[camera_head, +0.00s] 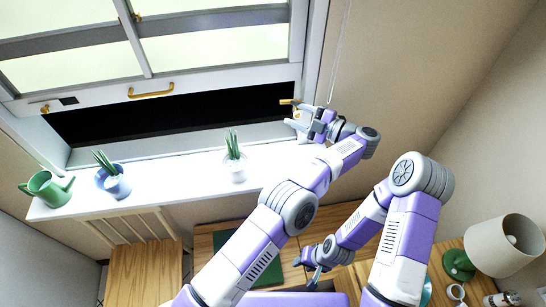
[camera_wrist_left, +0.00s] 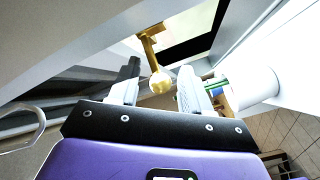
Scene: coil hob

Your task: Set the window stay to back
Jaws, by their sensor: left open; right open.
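The window stay (camera_head: 288,102) is a short brass lever at the right end of the window's lower edge. In the left wrist view its brass arm (camera_wrist_left: 149,45) ends in a round knob (camera_wrist_left: 159,82). My left gripper (camera_head: 297,116) is at the stay, and its open fingers (camera_wrist_left: 158,92) stand on either side of the knob, which appears between them. I cannot tell whether either finger touches it. My right gripper (camera_head: 308,262) is low, over the wooden furniture, away from the window, and is open.
The white sill (camera_head: 180,180) holds a green watering can (camera_head: 48,188), a blue pot (camera_head: 107,180) and a white potted plant (camera_head: 235,168). The window has a brass handle (camera_head: 151,91). A cord (camera_head: 340,50) hangs right of the frame. A lamp (camera_head: 503,246) stands at the right.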

